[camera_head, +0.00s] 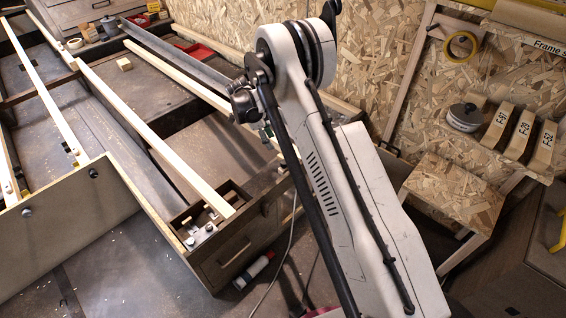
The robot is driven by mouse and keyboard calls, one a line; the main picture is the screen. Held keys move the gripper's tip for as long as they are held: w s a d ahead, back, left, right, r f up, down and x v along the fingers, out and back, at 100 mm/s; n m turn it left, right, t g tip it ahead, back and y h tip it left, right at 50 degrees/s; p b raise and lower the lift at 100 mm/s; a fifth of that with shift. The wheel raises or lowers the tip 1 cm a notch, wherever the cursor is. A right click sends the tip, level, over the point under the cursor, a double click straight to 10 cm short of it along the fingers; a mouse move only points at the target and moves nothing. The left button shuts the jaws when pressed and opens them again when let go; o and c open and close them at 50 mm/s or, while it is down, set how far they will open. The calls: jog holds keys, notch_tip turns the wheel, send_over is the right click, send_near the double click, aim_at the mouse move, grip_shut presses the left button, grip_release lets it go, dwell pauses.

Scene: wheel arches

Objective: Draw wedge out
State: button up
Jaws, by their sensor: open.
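No piece is clearly recognizable as the wedge. A small pale wood block (124,63) lies alone on the dark surface at the upper left. A long pale wooden strip (165,150) runs down to the corner of the dark wooden frame (262,190), where small pale pieces and metal brackets (200,233) sit, too small to tell apart. My white arm crosses the middle of the view. The dark mechanism of my gripper (243,105) shows partly behind it, over the frame's far side. Its fingertips are mostly hidden, and nothing is visibly held.
A pale panel (65,235) crosses the lower left. A red tray (195,48) lies at the back. On the right are a wooden stool (455,195), a shelf with curved blocks (520,135) and a tape roll (461,46). A canister (255,270) lies below the frame corner.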

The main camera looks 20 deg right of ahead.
aim_at(284, 162)
jog(key=b+x, duration=0.4)
jog(key=x, duration=0.9)
jog(key=shift+f, duration=0.3)
grip_shut()
